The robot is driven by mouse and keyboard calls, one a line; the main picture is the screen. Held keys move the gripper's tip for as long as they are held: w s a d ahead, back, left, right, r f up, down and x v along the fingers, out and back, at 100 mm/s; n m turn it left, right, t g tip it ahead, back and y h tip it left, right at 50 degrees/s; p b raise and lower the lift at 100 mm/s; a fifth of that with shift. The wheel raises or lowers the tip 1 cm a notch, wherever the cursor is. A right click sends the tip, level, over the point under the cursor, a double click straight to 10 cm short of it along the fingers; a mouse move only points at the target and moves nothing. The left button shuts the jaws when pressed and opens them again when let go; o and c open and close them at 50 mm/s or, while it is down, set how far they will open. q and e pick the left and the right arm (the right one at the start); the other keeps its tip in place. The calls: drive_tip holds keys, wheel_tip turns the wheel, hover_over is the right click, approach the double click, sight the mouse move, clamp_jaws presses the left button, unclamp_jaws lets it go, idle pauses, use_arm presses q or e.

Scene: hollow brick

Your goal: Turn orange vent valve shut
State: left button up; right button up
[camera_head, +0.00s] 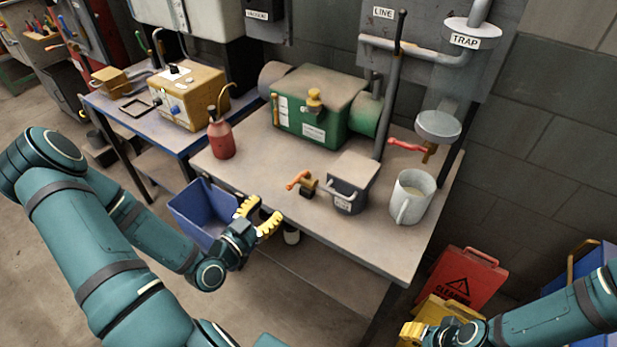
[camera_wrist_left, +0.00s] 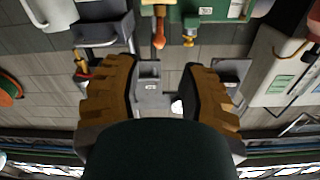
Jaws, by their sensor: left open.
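The orange vent valve (camera_head: 300,181) has an orange lever handle on a brass body beside the small grey tank (camera_head: 348,183), on the workbench. In the left wrist view the orange handle (camera_wrist_left: 158,40) shows at top centre, beyond the fingertips. My left gripper (camera_head: 260,214) is open and empty at the bench's front edge, left of and nearer than the valve, not touching it. Its yellow fingers (camera_wrist_left: 159,68) stand apart in the wrist view. My right gripper (camera_head: 418,333) is at the lower right, low beside the bench; its finger opening is unclear.
On the bench (camera_head: 270,185) stand a red bottle (camera_head: 221,138), a green machine (camera_head: 315,108) and a pale mug (camera_head: 412,197). A red-handled valve (camera_head: 407,146) hangs under the trap pipe. A blue bin (camera_head: 200,210) is behind my left wrist. A red caution sign (camera_head: 466,272) stands right.

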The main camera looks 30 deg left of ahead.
sight(292, 184)
use_arm(q)
drive_tip(key=w+b, duration=0.1)
drive_tip(key=w, duration=0.3)
drive_tip(key=w+d+b, duration=0.1)
drive_tip(key=w+b, duration=0.1)
drive_tip(key=w, duration=0.2)
drive_tip(key=w+b, duration=0.1)
drive_tip(key=w, duration=0.4)
drive_tip(key=shift+w+d, duration=0.1)
drive_tip(key=shift+d, duration=0.1)
clamp_jaws()
